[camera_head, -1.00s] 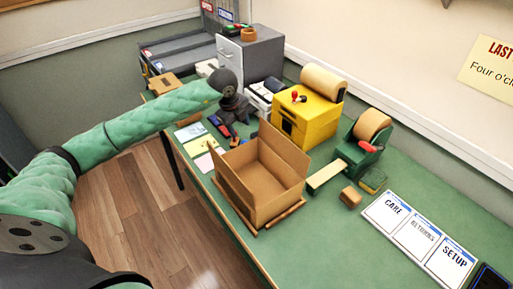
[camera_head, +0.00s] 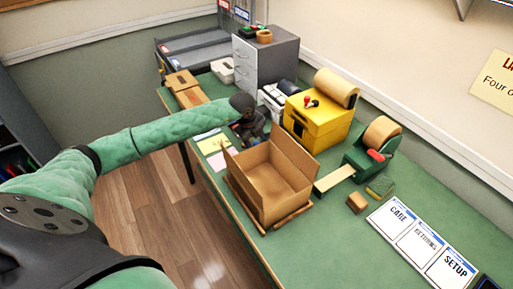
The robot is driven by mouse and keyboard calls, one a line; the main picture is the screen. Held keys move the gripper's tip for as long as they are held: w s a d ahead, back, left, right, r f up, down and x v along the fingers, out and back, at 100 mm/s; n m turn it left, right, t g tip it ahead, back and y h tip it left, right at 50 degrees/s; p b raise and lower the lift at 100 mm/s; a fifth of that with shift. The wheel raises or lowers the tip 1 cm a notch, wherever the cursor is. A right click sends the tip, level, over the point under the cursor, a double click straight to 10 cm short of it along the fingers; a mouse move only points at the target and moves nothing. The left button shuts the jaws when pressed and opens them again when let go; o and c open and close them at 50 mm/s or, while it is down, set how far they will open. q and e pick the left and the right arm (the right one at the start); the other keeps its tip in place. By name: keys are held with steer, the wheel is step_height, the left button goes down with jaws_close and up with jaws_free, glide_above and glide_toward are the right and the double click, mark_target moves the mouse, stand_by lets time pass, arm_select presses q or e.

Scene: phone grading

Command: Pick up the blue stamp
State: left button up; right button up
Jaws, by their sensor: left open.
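I cannot make out a blue stamp in the head view. A red-handled item (camera_head: 309,102) stands on top of the yellow box (camera_head: 316,130). Small green and red items (camera_head: 250,30) sit on the grey drawer cabinet (camera_head: 268,62), next to a tan roll (camera_head: 264,36). My left gripper (camera_head: 252,133) is dark and open, pointing down over the table just behind the cardboard box. The gripper and forearm hide the table surface there, and its fingertips are hard to tell apart. My right gripper is not in view.
An open cardboard box (camera_head: 262,190) stands near the table's front edge. A green tape dispenser (camera_head: 366,157), a wooden block (camera_head: 357,202) and a white label board (camera_head: 420,243) lie to the right. Pale notes (camera_head: 217,160) lie left of the box.

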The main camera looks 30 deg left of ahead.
mark_target(255, 143)
arm_select(q)
steer(key=shift+f, duration=0.45)
jaws_close()
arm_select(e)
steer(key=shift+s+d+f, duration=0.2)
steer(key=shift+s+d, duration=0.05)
arm_select(q)
steer(key=shift+r, duration=0.1)
